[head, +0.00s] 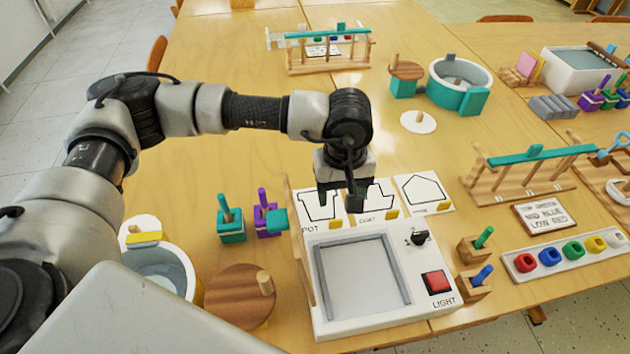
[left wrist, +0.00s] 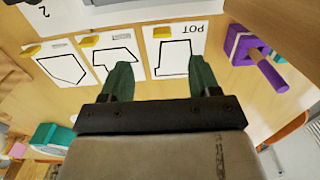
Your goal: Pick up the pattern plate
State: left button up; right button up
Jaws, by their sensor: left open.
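Three white pattern plates with black outlines and yellow tabs lie in a row behind the light box: one marked POT (head: 313,207), a middle one (head: 379,196) and a right one with a house-like outline (head: 423,190). My left gripper (head: 339,198) points down, open and empty, above the POT and middle plates, partly hiding them. In the left wrist view, the open fingers (left wrist: 160,64) point toward the POT plate (left wrist: 177,60) and the middle plate (left wrist: 108,56). The third plate (left wrist: 60,70) is off to the left there. My right gripper is not in view.
The white light box (head: 322,318) with a red button stands just in front of the plates. Purple (head: 264,217) and teal (head: 230,222) pegged blocks stand to their left. A wooden rack (head: 530,172) is on the right. The tabletop behind the plates is mostly clear.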

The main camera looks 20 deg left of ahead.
pick_arm(q)
jog(key=shift+w+a+f, duration=0.15)
jog(key=shift+w+a, duration=0.05)
jog(key=shift+w, duration=0.1)
send_over(336, 221)
jog(key=f, duration=0.4)
jog(key=shift+d+f, duration=0.15)
jog(key=shift+d, duration=0.05)
jog(key=shift+a+f, duration=0.1)
jog(key=shift+f, duration=0.55)
notch_tip(336, 221, down, 4)
jog(key=shift+a+r+p, duration=0.1)
jog(key=shift+r+p, duration=0.1)
jog(key=shift+p, duration=0.25)
jog(key=shift+f, duration=0.6)
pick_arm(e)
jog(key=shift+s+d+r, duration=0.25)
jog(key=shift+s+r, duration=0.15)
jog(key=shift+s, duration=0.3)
pick_arm(q)
jog(key=shift+c, duration=0.8)
jog(key=c, duration=0.8)
jog(key=shift+c, duration=0.2)
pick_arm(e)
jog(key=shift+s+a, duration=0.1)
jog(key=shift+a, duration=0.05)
